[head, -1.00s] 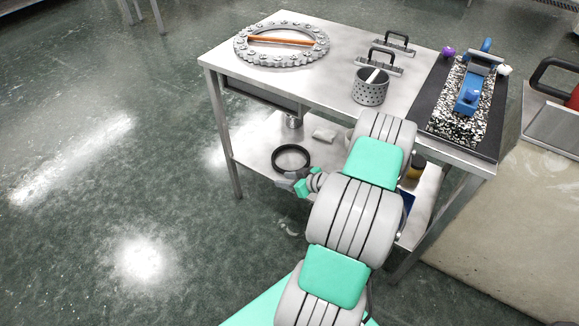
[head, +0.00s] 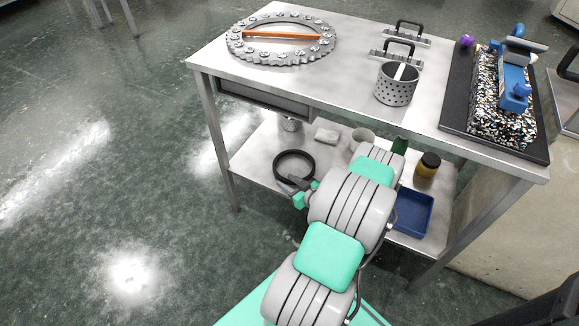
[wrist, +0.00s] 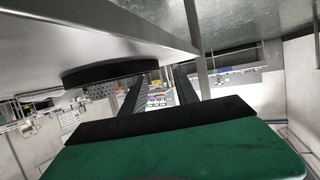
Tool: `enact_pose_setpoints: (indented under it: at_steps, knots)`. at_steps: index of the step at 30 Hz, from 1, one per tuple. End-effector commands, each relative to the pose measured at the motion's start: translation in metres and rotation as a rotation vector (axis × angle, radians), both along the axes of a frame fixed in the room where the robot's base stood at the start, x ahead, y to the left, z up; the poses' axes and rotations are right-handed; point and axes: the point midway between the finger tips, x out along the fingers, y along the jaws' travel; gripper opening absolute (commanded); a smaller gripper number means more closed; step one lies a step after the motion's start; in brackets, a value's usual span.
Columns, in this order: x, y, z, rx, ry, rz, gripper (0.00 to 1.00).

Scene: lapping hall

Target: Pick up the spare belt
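The spare belt, a black ring (head: 294,165), lies flat on the lower shelf of the steel bench, near its left front. In the wrist view it shows as a thick dark band (wrist: 105,71) against the shelf's pale surface. My gripper (head: 292,181) is low at the shelf's front edge, its dark fingers over or against the ring's near rim in the head view. In the wrist view my gripper (wrist: 160,78) has its two fingers apart, with their tips close to the band. I cannot tell whether they touch it.
The bench top (head: 345,72) above carries a toothed ring (head: 240,50), a perforated cup (head: 396,88) and a black-edged board (head: 460,105). Floor left is clear.

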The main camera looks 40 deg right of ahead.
Motion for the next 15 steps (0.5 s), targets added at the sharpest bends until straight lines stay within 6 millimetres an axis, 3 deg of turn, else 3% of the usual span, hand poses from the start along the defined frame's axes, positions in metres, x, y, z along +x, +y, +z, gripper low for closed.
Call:
enact_pose_setpoints:
  at_steps: [9,15]
  knots:
    - [0.045,-0.007,-0.02,-0.001,0.0,-0.008,0.36]
    - [0.05,-0.007,-0.019,0.001,0.0,-0.009,0.36]
